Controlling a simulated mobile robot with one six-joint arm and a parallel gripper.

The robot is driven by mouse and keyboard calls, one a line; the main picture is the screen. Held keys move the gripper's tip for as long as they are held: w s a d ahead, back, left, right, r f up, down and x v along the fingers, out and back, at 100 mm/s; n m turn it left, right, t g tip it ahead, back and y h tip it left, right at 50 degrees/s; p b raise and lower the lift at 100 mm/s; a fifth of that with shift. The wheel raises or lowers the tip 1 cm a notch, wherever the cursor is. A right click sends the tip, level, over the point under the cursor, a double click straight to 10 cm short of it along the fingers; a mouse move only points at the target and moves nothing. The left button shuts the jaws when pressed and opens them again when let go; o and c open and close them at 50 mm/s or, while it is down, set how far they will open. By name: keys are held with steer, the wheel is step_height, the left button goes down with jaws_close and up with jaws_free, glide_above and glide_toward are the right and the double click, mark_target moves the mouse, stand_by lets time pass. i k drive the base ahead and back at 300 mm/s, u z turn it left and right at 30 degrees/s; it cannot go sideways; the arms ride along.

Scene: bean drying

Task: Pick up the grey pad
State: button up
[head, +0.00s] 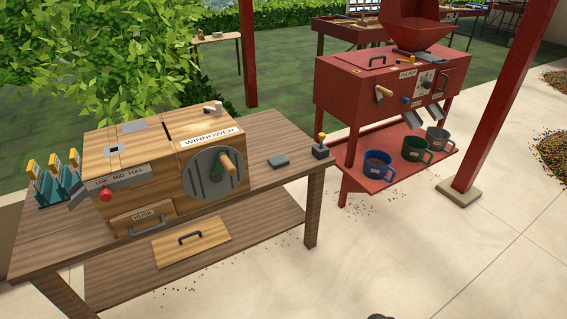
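A small flat grey pad (278,160) lies on the right part of the wooden table (262,133), to the right of the winnower. Nothing covers it. My gripper cannot be made out in the head view. Only a small dark shape shows at the bottom edge, and I cannot tell what it is.
The wooden winnower (160,165), with a round grey front and crank, stands left of the pad. A small dark device with a yellow-topped lever (320,148) stands at the table's right corner. A red machine (385,85), several mugs and a red post (505,90) are farther right.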

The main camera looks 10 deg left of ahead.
mark_target(280, 161)
steer(key=z, duration=0.2)
steer(key=k, duration=1)
steer(key=u, duration=1.6)
steer(key=i, duration=1.65)
